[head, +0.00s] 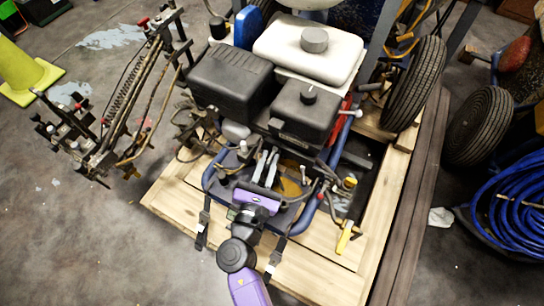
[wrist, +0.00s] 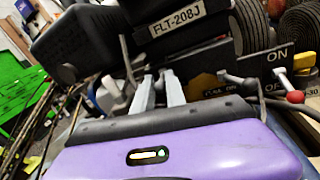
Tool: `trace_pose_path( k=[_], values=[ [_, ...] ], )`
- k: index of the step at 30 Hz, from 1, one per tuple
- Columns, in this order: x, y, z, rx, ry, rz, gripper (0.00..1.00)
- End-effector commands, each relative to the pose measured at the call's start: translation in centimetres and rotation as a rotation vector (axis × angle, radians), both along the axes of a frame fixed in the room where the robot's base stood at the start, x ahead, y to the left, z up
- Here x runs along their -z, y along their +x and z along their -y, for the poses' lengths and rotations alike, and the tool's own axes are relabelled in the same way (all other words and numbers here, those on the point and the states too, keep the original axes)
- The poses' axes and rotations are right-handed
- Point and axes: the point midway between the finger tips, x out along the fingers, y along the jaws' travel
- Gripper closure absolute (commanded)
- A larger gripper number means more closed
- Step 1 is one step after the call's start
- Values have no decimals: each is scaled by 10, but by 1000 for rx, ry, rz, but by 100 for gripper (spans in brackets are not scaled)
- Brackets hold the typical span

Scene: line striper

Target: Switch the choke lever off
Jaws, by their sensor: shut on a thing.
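My gripper (head: 264,160) reaches up to the front of the engine on the striper. In the wrist view its two grey fingers (wrist: 158,88) stand close together, just below the plate marked FLT-208J (wrist: 177,27). They are shut on a small part that looks like the choke lever; the fingers hide most of it, so its position cannot be read. To the right, a short lever (wrist: 232,78) sits by a plate marked FUEL ON. Further right, a lever with a red knob (wrist: 295,97) sits beside an ON/OFF plate (wrist: 278,56).
The striper stands on a wooden pallet (head: 185,207). Its black engine housing (head: 230,82) and white tank (head: 308,48) rise behind my gripper. Blue frame tubes (head: 308,213) flank the wrist. A yellow-green cone (head: 22,68) and blue hose (head: 510,205) lie further off.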

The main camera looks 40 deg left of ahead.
Motion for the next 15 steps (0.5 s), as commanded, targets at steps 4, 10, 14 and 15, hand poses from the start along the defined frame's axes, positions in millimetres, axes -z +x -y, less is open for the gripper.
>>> trace_pose_path(
  k=[4,10,14,15],
  values=[
    [-4,-3,-14,109,5,7,100],
    [-2,-3,-20,250,5,6,100],
    [-1,-3,-22,318,5,5,100],
    [-1,-3,-23,336,4,5,100]
  ],
)
